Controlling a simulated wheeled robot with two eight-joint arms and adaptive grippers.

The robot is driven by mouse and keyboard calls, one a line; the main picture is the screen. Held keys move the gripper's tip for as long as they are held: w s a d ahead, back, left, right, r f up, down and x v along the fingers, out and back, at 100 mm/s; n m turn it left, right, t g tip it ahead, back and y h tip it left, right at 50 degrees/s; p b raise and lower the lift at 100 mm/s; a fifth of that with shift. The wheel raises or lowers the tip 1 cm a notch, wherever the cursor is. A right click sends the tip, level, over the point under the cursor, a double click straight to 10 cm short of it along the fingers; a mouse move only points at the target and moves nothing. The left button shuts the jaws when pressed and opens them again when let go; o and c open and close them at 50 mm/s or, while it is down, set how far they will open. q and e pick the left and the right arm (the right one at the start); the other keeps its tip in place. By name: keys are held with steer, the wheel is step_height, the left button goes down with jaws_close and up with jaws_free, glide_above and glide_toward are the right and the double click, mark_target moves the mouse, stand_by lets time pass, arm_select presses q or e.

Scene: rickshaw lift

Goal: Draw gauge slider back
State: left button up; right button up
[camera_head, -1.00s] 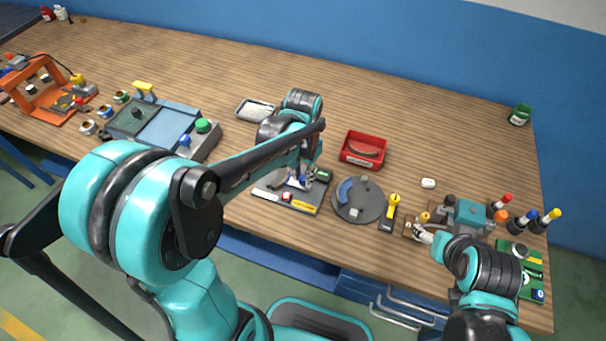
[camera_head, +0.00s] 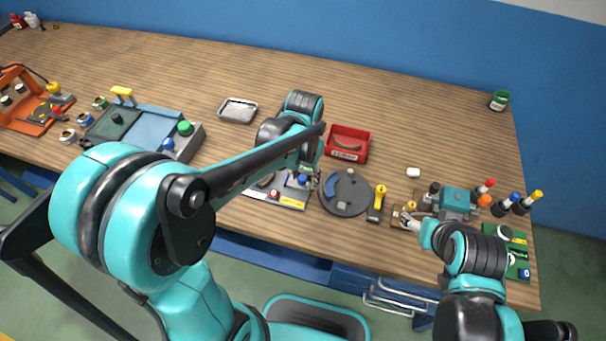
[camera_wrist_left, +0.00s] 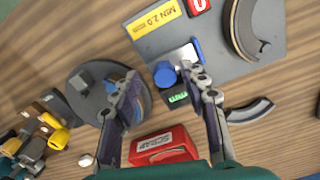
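The gauge (camera_head: 290,201) is a grey plate with a yellow MIN 2.0 label, which shows in the left wrist view (camera_wrist_left: 215,45). Its slider has a round blue knob (camera_head: 302,180), seen in the left wrist view (camera_wrist_left: 164,74) near a small green display. My left gripper (camera_head: 308,181) is over the gauge's right end. In the left wrist view its fingers (camera_wrist_left: 160,82) are apart, with the knob between them, closer to the right finger; contact is unclear. My right gripper (camera_head: 408,219) is by a small brown block; its fingers are too small to read.
A red scrap bin (camera_head: 347,145) stands behind the gauge, and a dark round turntable (camera_head: 346,207) is close on its right. A yellow-handled tool (camera_head: 378,202) lies beyond that. A metal tray (camera_head: 238,111) is at the back left. The bench behind is largely clear.

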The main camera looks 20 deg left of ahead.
arm_select(q)
steer(key=shift+a, duration=0.1)
step_height(320, 180, up, 12)
stand_by(0.5)
steer(key=n+t, duration=0.2)
steer(key=t, duration=0.2)
glide_toward(304, 178)
steer(key=s+a+r, duration=0.2)
steer(key=s+a, duration=0.1)
steer(key=shift+s+a+f+n+t, duration=0.25)
steer(key=shift+s+a+f+t, duration=0.15)
steer(key=shift+s+t, duration=0.2)
steer(key=shift+s+a+f+n+t, duration=0.2)
steer(key=shift+s+a+f+t, duration=0.2)
steer(key=shift+s, duration=0.25)
steer(key=shift+s+a+f+n+t, duration=0.3)
steer(key=shift+s+f+t, duration=0.2)
steer(key=shift+s+t, duration=0.15)
